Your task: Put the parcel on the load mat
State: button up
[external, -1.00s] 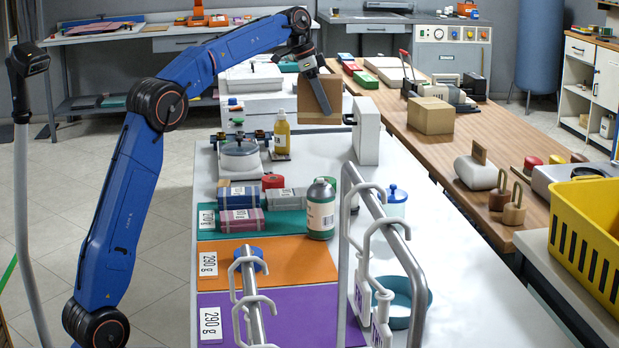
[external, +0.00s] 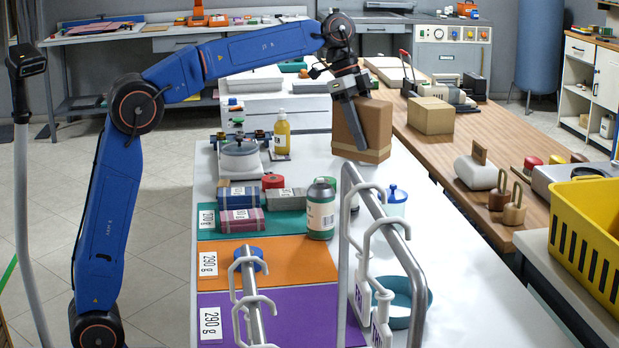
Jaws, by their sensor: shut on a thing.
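My gripper (external: 356,128) is shut on a brown cardboard parcel (external: 373,128) with a tape band near its bottom. The parcel is held slightly tilted over the far right part of the grey-white table (external: 312,157); its clearance above the table is hard to tell. Three coloured mats lie on the table's near part: a teal mat (external: 283,224) with packets and a bottle, an orange mat (external: 305,262), and a purple mat (external: 312,305). Cards reading about 270 g, 290 g and 290 g lie on them. I cannot tell which is the load mat.
A metal rail with white hangers (external: 384,215) stands at the near right, and a shorter one (external: 250,290) over the purple mat. A grey-green bottle (external: 320,210) and packets (external: 241,220) crowd the teal mat. Another box (external: 430,116) sits on the wooden counter.

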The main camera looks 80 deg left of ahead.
jog(key=s+d+m+g, duration=0.1)
jog(key=s+d+m, duration=0.2)
jog(key=s+d, duration=0.75)
jog(key=s+d+f+m+g+h, duration=0.1)
jog(key=s+d+m, duration=0.3)
jog(key=d, duration=1.2)
jog(key=s+d+m+g, duration=0.1)
jog(key=s+d+m, duration=0.1)
jog(key=s+d, duration=0.95)
jog(key=shift+w+a+f+x, duration=0.2)
jog(key=shift+a+x, duration=0.3)
jog(key=shift+x, duration=2.05)
jog(key=shift+w+a+f+x, duration=0.15)
jog(key=shift+w+a+x, duration=0.25)
jog(key=shift+x, duration=2.1)
jog(key=shift+w+a+f+x, duration=0.15)
jog(key=shift+a+x, duration=0.4)
jog(key=shift+x, duration=2)
jog(key=shift+f, duration=0.1)
jog(key=o, duration=1.3)
jog(key=shift+o, duration=0.2)
